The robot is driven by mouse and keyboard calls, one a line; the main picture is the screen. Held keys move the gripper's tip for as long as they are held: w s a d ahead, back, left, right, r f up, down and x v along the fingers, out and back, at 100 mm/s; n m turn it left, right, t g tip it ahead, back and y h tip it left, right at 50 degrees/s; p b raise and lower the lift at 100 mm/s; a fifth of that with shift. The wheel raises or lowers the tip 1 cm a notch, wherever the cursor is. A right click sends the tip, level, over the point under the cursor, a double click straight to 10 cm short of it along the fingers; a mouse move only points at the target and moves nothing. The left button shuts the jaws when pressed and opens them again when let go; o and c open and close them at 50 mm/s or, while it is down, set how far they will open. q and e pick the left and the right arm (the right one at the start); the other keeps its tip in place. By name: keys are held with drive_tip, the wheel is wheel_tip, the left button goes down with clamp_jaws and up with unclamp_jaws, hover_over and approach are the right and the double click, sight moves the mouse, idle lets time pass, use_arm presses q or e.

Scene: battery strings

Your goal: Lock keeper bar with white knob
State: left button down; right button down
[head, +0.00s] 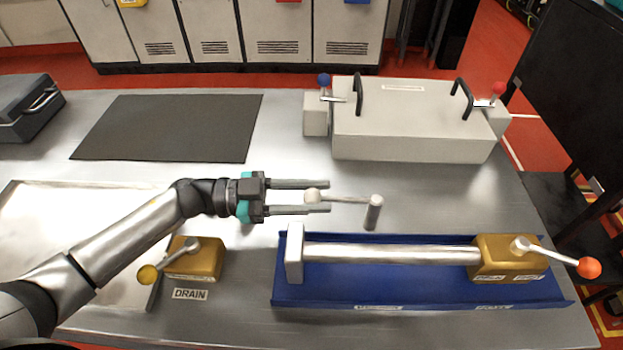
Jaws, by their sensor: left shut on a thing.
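The white knob (312,195) is a pale ball at the left end of a thin metal rod (345,199). The rod runs right to the top of a short grey upright post (373,213), behind the blue tray. My left gripper (320,196) comes in from the left, its two long fingers on either side of the knob, shut on it. The post's foot is partly hidden by the tray's back edge. My right gripper is not in view.
The blue tray (380,297) holds a silver pipe (390,253) and a brass block with an orange-knobbed lever (588,268). A yellow-knobbed DRAIN valve (194,262) stands front left. A grey box (415,125) with two black handles stands behind. A dark mat (165,128) lies back left.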

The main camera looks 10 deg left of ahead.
use_arm(q)
drive_tip(key=shift+s, duration=0.1)
drive_tip(key=c, duration=0.5)
unclamp_jaws()
